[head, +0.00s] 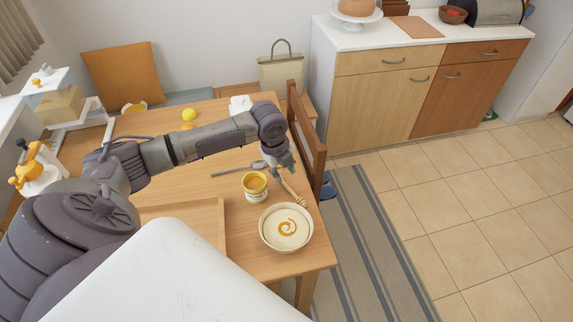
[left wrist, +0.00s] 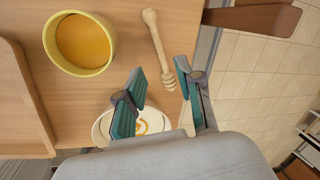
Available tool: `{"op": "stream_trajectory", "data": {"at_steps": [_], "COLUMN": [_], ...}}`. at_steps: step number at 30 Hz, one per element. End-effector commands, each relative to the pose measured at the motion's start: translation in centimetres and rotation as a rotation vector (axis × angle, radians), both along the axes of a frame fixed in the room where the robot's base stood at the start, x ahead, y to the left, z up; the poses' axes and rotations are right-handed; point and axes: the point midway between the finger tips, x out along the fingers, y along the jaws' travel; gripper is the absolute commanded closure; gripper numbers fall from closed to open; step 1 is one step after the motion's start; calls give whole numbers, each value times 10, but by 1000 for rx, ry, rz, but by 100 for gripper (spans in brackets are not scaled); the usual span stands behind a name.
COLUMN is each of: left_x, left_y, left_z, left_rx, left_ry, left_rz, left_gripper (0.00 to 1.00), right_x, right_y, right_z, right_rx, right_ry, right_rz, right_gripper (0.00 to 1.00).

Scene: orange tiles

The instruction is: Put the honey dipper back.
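Contact is not clear. My right gripper is not in view.
A spoon (head: 235,171) lies behind the pot. A wooden tray (head: 207,210) lies left of it. A chair back (head: 306,130) stands close along the table's right edge. A yellow lemon-like object (head: 189,114) lies farther back. The floor right of the striped rug (head: 375,250) is free.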

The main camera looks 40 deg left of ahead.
Motion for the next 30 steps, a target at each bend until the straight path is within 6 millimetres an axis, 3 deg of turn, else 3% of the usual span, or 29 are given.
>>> {"op": "stream_trajectory", "data": {"at_steps": [3,9,30], "left_x": [-3,-7,-7], "left_y": [1,2,2], "left_z": [20,35,36], "left_rx": [2,1,1], "left_ry": [-3,0,1], "left_rz": [-2,0,-1], "left_gripper": [64,64,64], "right_x": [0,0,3], "right_y": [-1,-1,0], "right_z": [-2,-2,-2], "right_rx": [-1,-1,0], "right_ry": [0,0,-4], "right_rz": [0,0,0], "right_gripper": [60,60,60]}}
